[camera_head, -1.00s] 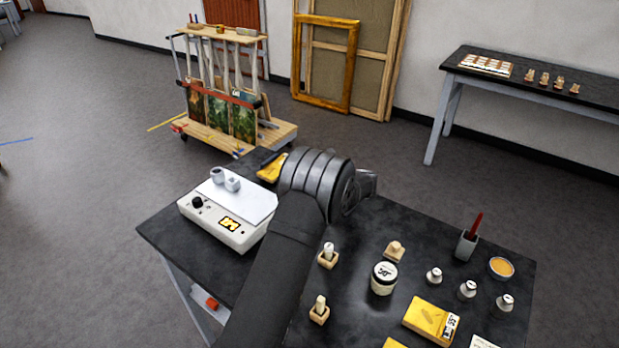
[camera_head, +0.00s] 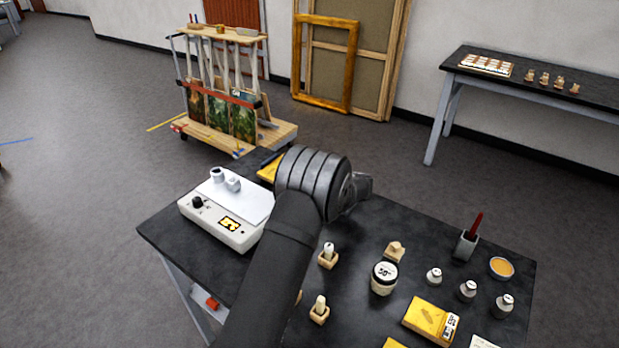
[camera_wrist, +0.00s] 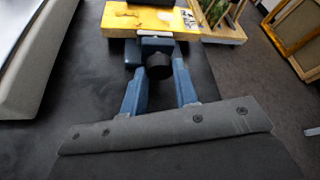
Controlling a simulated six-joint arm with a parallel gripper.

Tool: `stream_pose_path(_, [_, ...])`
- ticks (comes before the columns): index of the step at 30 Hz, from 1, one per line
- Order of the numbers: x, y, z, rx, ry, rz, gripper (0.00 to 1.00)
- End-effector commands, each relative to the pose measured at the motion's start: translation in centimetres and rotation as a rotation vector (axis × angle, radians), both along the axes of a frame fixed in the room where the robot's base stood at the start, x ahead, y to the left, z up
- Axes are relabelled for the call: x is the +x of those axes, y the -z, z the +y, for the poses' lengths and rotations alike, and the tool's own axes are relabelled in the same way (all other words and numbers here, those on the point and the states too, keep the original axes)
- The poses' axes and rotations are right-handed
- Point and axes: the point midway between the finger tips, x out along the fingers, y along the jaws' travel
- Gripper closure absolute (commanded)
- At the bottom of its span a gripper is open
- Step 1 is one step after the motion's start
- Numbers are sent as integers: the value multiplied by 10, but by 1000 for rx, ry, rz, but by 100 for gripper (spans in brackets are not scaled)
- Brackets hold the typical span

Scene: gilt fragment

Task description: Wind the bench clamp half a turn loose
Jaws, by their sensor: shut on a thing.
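The bench clamp (camera_wrist: 153,45) shows in the wrist view as a blue body at the near edge of a yellow board (camera_wrist: 115,20). A dark round knob (camera_wrist: 159,67) faces me from the clamp. My gripper (camera_wrist: 160,72) has two blue fingers, one on each side of the knob, and is shut on it. Any marking on the knob is too small to read. In the head view, my arm hides the gripper and the clamp; only part of the yellow board (camera_head: 268,170) shows behind it.
A white control box (camera_head: 222,215) stands left of my arm on the dark bench (camera_head: 165,235). Right of the arm are small bottles, a labelled jar (camera_head: 384,279), a yellow packet (camera_head: 426,318) and a cup (camera_head: 466,245). A wooden cart (camera_head: 275,135) stands behind.

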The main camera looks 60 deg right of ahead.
Motion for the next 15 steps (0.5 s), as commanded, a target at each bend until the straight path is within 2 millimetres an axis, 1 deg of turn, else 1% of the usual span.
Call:
stream_pose_path(6, [0, 0, 1, -109, 0, 0, 96])
stream_pose_path(15, [0, 0, 1, -133, 0, 1, 96])
